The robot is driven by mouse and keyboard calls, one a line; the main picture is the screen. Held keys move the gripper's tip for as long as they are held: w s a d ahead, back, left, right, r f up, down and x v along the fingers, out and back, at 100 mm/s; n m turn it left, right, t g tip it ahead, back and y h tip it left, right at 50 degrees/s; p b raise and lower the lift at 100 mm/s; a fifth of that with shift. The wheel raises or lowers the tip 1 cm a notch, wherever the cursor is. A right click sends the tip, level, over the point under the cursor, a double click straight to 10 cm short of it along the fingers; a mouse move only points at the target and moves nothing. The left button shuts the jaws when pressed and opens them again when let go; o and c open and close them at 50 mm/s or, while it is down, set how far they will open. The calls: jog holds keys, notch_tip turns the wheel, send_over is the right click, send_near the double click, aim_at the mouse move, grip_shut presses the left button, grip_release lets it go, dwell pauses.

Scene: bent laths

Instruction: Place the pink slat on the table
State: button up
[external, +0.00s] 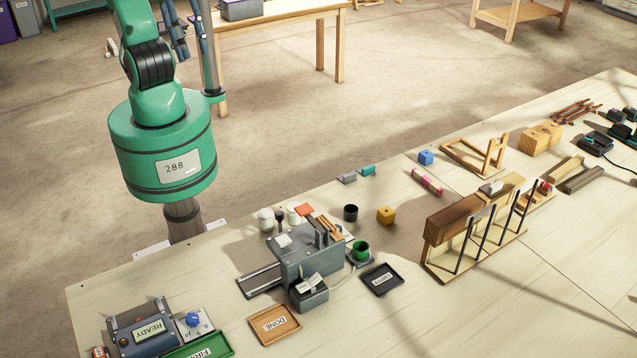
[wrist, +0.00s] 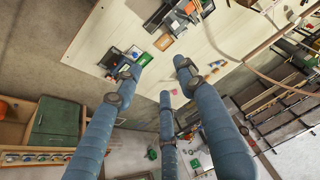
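A short pink piece with pale bands (external: 427,181), the only pink slat-like thing I can make out, lies on the light wooden table (external: 330,325) near its far edge, right of a yellow block. My gripper (external: 186,42) is at the top left of the external view, partly cut off, beyond the table's far edge and well away from the pink piece. In the wrist view its blue fingers (wrist: 163,74) are spread apart with nothing between them. A small pink spot (wrist: 173,91) there may be the same piece; it is too small to be sure.
A grey machine (external: 308,255) stands mid-table with a black tray (external: 381,279) and an orange DONE tray (external: 275,324) beside it. A wooden rack with dark rods (external: 475,230) stands to the right. A blue block (external: 426,157) and yellow block (external: 386,215) are near the pink piece.

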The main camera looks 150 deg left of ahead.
jog(key=s+d+f, duration=0.1)
jog(key=s+d, duration=0.2)
jog(key=s, duration=0.2)
jog(key=shift+s+f, duration=0.3)
jog(key=shift+d, duration=0.1)
notch_tip(320, 180, down, 14)
jog(key=b, duration=1.3)
jog(key=shift+b, duration=0.4)
jog(key=shift+r, duration=0.15)
